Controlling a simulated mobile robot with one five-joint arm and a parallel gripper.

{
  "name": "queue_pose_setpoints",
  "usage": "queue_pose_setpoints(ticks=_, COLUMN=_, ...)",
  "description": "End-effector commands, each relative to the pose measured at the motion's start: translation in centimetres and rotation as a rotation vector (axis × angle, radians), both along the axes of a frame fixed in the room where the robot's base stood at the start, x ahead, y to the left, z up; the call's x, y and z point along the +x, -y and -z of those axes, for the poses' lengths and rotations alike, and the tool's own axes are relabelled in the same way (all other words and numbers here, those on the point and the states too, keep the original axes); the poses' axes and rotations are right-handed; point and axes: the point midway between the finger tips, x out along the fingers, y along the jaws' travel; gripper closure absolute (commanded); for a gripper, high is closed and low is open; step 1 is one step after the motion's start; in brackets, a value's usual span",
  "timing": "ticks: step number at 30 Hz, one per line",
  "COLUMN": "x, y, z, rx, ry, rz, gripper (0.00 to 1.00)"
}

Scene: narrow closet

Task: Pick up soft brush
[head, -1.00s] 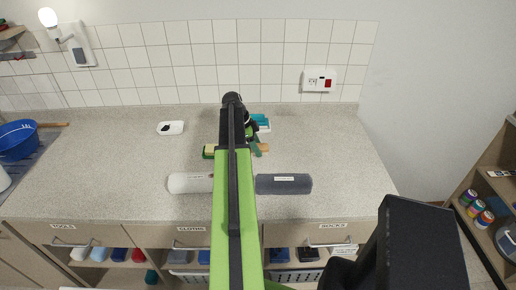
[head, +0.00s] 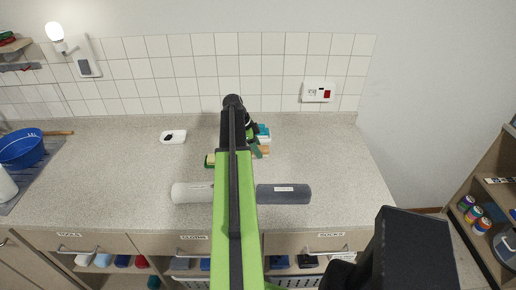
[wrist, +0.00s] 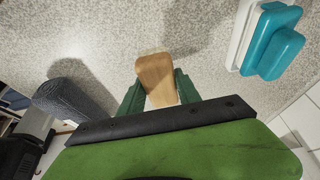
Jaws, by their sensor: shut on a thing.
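The piece between my fingers is a light wooden block (wrist: 155,72) with rounded edges, which looks like part of the soft brush. My gripper (wrist: 159,87) has its two green fingers shut on it, one on each side. In the head view a small bit of the wood (head: 264,149) shows just right of my arm, over the speckled counter. My arm hides most of the gripper there. Whether the block touches the counter is hard to tell.
A blue and white object (wrist: 265,40) lies right of the gripper. A dark grey roll (head: 283,194) and a white roll (head: 192,192) lie nearer. A green and yellow item (head: 210,160) is left of my arm. The counter's left (head: 100,165) is mostly clear.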

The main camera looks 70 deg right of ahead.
Motion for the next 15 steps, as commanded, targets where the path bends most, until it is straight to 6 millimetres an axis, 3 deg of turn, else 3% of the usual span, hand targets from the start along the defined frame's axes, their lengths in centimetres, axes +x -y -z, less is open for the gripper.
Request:
queue_pose_setpoints(ticks=1, x=-0.7, y=-1.1, z=-1.5, rx=0.001, ry=0.000, rz=0.001, gripper=1.00)
queue_pose_setpoints(ticks=9, x=-4.4, y=-6.3, z=-5.2, rx=0.000, ry=0.000, rz=0.001, gripper=1.00)
queue_pose_setpoints(ticks=15, x=-6.4, y=-8.8, z=-6.8, rx=0.000, ry=0.000, rz=0.001, gripper=1.00)
